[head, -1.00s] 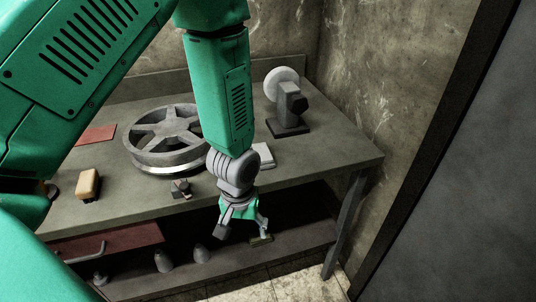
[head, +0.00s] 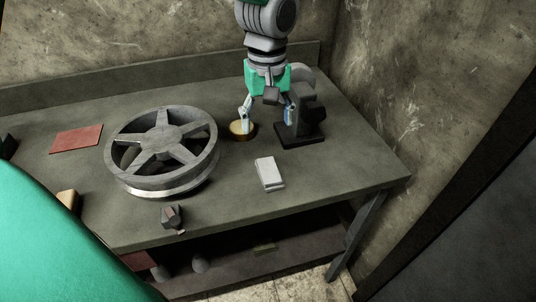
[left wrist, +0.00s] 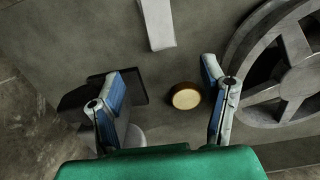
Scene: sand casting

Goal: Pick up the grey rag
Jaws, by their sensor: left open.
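The grey rag (head: 269,173) is a small, pale, folded rectangle lying flat on the workbench (head: 330,195), right of the spoked wheel. Part of it shows at the top edge of the left wrist view (left wrist: 157,22). My left gripper (head: 266,115) is open and empty, pointing down over the back of the bench, behind the rag and apart from it. Its two blue-padded fingers also show spread in the left wrist view (left wrist: 160,88). My right gripper is out of view.
A round brass-coloured tin (head: 242,131) sits close to the left finger. A dark grinder-like machine (head: 303,118) stands close to the right finger. A large spoked wheel (head: 162,150) lies left. A red sheet (head: 77,138) and small dark object (head: 173,217) lie on the bench.

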